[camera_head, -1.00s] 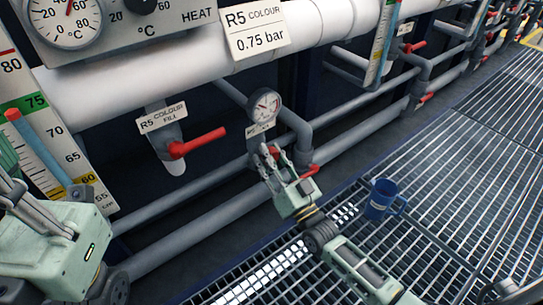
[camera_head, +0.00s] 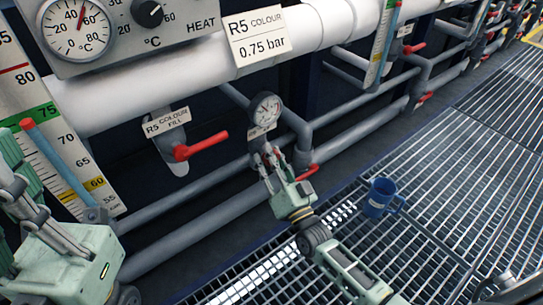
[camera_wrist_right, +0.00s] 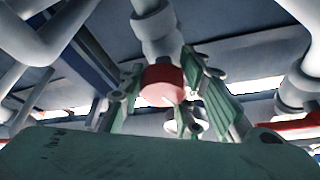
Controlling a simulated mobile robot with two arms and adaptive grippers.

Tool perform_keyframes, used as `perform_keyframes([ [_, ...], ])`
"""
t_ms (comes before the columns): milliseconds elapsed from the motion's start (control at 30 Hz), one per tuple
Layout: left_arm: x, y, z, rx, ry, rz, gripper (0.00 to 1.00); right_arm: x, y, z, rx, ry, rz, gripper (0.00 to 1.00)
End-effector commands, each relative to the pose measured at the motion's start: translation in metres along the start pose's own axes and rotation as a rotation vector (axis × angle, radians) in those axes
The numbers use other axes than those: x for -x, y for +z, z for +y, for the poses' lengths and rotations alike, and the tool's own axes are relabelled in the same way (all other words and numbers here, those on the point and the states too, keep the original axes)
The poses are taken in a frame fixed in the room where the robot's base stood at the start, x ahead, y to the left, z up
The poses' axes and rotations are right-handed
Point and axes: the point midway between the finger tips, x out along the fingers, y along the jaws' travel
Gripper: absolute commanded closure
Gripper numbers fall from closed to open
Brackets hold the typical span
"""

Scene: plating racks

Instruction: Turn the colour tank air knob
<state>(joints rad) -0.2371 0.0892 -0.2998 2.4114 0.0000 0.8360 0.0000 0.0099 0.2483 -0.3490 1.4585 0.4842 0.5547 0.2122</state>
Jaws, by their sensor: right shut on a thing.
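The red air knob (camera_wrist_right: 163,82) sits on the end of a grey pipe fitting in the right wrist view, between the green finger pads of my right gripper (camera_wrist_right: 165,100). In the head view the right gripper (camera_head: 272,160) is shut on the knob below the small round pressure gauge (camera_head: 266,108); the fingers mostly hide the knob there. The gauge needle is too small to read. A sign (camera_head: 259,36) above reads "R5 COLOUR 0.75 bar". My left gripper (camera_head: 14,175) is at the left edge, partly cut off, away from the knob.
A red fill lever (camera_head: 201,146) is left of the gauge. Another red lever (camera_head: 306,172) lies close beside the right gripper. Grey pipes (camera_head: 210,222) run along the wall. A blue mug (camera_head: 380,197) stands on the grating (camera_head: 440,185). The grating at right is clear.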

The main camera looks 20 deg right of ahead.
Motion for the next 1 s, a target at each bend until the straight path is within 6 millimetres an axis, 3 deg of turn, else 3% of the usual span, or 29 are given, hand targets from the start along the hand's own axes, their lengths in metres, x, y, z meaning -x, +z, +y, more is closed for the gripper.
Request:
perform_keyframes([
  [200, 0.000, 0.000, 0.000, 0.000, 0.000, 0.000, 1.00, 0.000, -0.001, 0.003, 0.002, 0.004, 0.002, 0.52],
  [567, 0.000, 0.001, 0.000, 0.000, 0.001, -0.001, 1.00, 0.004, 0.000, 0.002, 0.002, 0.002, 0.000, 0.52],
  [767, 0.000, 0.001, 0.000, 0.000, 0.000, -0.001, 1.00, 0.035, 0.001, 0.002, 0.002, 0.003, -0.003, 0.52],
  [1000, 0.000, 0.000, 0.000, 0.000, 0.000, 0.000, 1.00, 0.086, 0.000, 0.003, 0.002, 0.004, -0.002, 0.52],
])
